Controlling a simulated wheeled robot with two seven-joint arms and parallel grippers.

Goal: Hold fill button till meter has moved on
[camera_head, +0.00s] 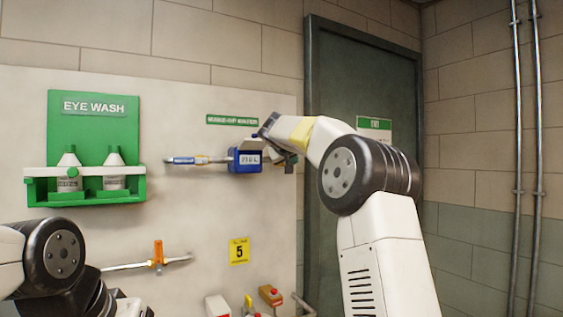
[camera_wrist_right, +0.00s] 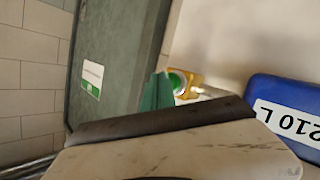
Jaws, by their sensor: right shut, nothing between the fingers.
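The meter is a blue box (camera_head: 244,160) on the wall panel under a green sign; its white label reads 210 L in the right wrist view (camera_wrist_right: 285,118). The fill button appears to be the round green button (camera_wrist_right: 178,82) in a brass-coloured mount beside the meter. In the head view my right gripper hides it. My right gripper (camera_head: 284,157) is shut and empty, close by the meter's right side. I cannot tell whether it touches the button. My left arm is at the lower left, its gripper out of view.
A blue-handled valve (camera_head: 184,160) is on the pipe left of the meter. A green eye wash station (camera_head: 95,125) hangs further left. An orange-handled valve (camera_head: 158,254) and red-buttoned boxes (camera_head: 270,295) sit lower. A dark green door (camera_head: 345,75) stands behind my right arm.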

